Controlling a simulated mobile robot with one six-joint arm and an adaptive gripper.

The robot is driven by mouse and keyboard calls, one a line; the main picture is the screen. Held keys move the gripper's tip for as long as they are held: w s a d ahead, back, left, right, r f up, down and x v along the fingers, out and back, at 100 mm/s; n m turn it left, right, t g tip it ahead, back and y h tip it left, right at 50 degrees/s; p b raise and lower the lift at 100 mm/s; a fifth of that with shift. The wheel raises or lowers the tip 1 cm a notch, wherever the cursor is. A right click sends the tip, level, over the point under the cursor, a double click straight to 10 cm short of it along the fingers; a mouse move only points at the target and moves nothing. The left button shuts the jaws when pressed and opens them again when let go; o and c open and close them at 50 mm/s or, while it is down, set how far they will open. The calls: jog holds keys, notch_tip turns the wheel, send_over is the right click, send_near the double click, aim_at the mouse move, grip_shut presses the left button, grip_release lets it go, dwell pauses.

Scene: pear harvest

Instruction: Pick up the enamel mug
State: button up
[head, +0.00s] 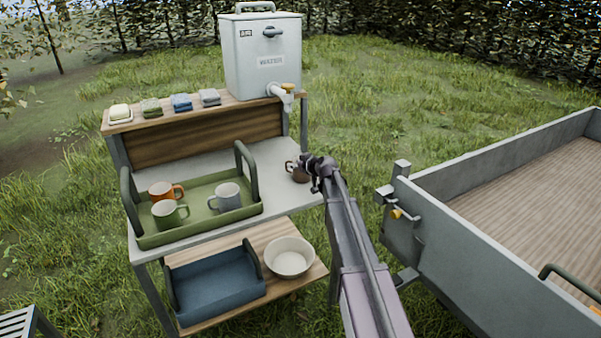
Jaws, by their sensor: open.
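Three mugs stand in a green tray with dark upright handles (195,228) on the stand: an orange mug (162,191), a green mug (166,214) and a grey mug (227,196). A small brown mug (299,175) is on the grey worktop (222,160) to the right of the tray, its handle toward the left. I cannot tell from its look which mug is enamel. My gripper (312,168) is open at the brown mug and hides part of it. I cannot tell whether its fingers touch or surround the mug.
A white water container (262,50) with a tap (283,94) stands on the upper shelf, beside several folded cloths or soaps. A blue tray (213,296) and a cream bowl (289,257) are on the lower shelf. A grey trailer (480,250) stands at right.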

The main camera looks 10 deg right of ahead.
grip_shut()
jog(key=shift+r, duration=0.1)
dwell(0.5)
notch_tip(320, 180, up, 3)
jog(key=p, duration=0.2)
jog(key=shift+f+p, duration=0.2)
jog(key=shift+p, duration=0.2)
jog(key=s+d+r+p, duration=0.1)
jog(key=s+d, duration=0.1)
jog(key=s, duration=0.5)
jog(key=s+d+r+p, duration=0.1)
jog(key=s+d, duration=0.1)
jog(key=s, duration=0.6)
jog(key=shift+s+d, duration=0.2)
jog(key=shift+s, duration=0.05)
jog(key=shift+r, duration=0.1)
